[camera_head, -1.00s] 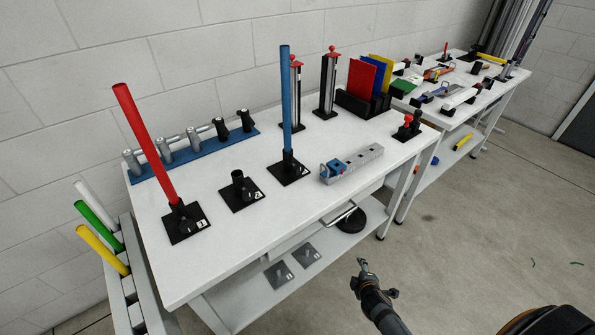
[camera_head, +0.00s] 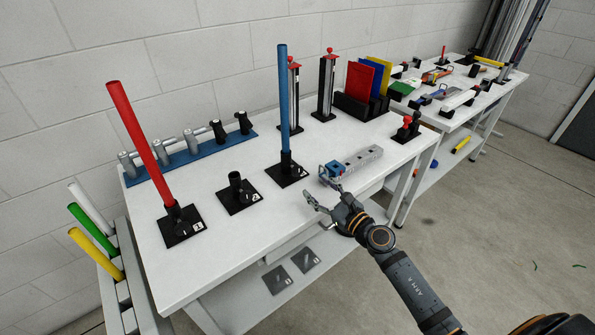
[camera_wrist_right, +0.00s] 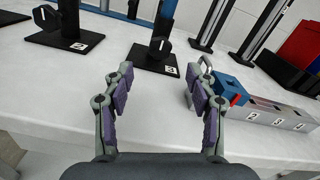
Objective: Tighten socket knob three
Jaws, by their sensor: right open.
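The third socket (camera_head: 288,174) is a black holder on a black base plate, with the blue tube (camera_head: 284,100) standing upright in it. Its small dark knob (camera_wrist_right: 160,46) faces me in the right wrist view, above the plate marked 3. My right gripper (camera_head: 322,190) is open and empty over the front edge of the table, in front of the third socket and apart from it. In the wrist view the third socket's plate lies beyond and between the spread fingers (camera_wrist_right: 165,72). My left gripper is out of view.
The red tube (camera_head: 140,135) leans in socket one, and socket two (camera_head: 236,186) is empty. A grey block with a blue end (camera_head: 360,160) lies just right of my gripper. A blue rack (camera_head: 190,156) stands behind. Bare white tabletop (camera_head: 222,245) lies in front of the sockets.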

